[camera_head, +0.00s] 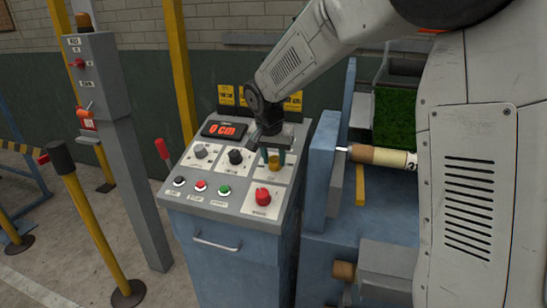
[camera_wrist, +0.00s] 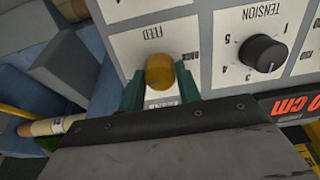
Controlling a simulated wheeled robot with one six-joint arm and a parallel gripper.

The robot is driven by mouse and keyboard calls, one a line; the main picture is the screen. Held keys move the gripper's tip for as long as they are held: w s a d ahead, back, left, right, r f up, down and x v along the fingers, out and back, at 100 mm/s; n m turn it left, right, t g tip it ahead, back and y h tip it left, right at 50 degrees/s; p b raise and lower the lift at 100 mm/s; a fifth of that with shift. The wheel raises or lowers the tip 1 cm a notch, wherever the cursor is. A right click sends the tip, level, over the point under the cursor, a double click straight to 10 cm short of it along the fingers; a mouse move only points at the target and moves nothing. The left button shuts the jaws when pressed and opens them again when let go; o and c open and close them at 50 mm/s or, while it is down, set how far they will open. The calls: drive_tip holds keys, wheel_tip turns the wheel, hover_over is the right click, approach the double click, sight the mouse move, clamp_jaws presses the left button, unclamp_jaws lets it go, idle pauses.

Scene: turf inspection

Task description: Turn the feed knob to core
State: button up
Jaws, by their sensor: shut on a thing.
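The feed knob (camera_head: 274,163) is a small orange-yellow knob at the right of the sloped control panel (camera_head: 222,205). In the wrist view the knob (camera_wrist: 160,71) sits on a white plate marked FEED, with a BACK label on its right side. Another label below it is partly covered by my gripper, and I cannot read it. My gripper (camera_head: 272,156) is over the panel with its green fingers on either side of the knob, shut on it. In the wrist view the gripper (camera_wrist: 160,84) comes from below. I cannot tell which way the knob points.
The black tension knob (camera_wrist: 263,53) is close beside the feed knob. A grey knob (camera_head: 201,151), a large red knob (camera_head: 263,196) and several push buttons share the panel. The display (camera_head: 223,129) reads 0 cm.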

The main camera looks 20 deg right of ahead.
drive_tip(key=shift+w+r+m, duration=0.1)
drive_tip(key=shift+m, duration=0.3)
drive_tip(key=o, duration=1)
drive_tip(key=shift+c, duration=0.2)
drive_tip(key=v, duration=0.7)
drive_tip(key=shift+r, duration=0.35)
